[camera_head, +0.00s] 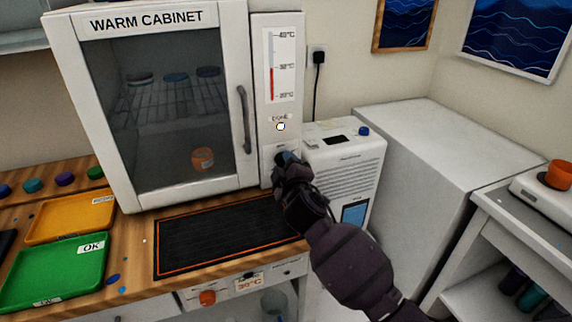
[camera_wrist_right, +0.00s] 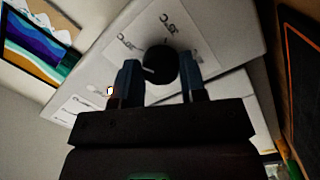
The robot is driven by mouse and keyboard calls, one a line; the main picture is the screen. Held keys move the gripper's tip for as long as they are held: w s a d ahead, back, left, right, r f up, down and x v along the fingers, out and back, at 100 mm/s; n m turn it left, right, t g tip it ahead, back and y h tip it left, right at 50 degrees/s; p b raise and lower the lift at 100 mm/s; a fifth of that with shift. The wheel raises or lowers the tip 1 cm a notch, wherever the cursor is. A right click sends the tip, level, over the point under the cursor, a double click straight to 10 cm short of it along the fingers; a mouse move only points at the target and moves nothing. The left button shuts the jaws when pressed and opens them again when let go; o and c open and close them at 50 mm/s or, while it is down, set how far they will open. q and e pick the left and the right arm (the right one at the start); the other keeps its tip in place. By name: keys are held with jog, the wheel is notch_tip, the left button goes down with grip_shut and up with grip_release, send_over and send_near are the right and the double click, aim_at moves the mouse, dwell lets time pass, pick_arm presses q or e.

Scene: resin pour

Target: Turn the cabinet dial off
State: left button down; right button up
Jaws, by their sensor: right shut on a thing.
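The warm cabinet (camera_head: 90,60) stands on the wooden bench with its glass door closed. Its right-hand panel (camera_head: 262,60) carries a thermometer scale with a red column and a small white round light (camera_head: 281,127). The dial is low on that panel, hidden behind my gripper in the head view. In the right wrist view the black round dial (camera_wrist_right: 158,68) with a pale pointer line sits on a white label. My right gripper (camera_head: 285,160) is shut on the dial, one finger on each side of it. My left gripper is not in view.
A white machine (camera_head: 350,165) stands right of the cabinet, beside my right arm. A black mat (camera_head: 220,235) lies before the cabinet. Green (camera_head: 60,270) and yellow (camera_head: 70,220) trays lie at left.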

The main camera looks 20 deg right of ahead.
jog(key=shift+n+t+y+p, duration=0.3)
jog(key=shift+n+p, duration=0.7)
jog(key=shift+n, duration=2.4)
jog(key=shift+n+t+y+p, duration=0.25)
jog(key=shift+n+p, duration=0.75)
jog(key=shift+n, duration=2.4)
jog(key=o, duration=0.9)
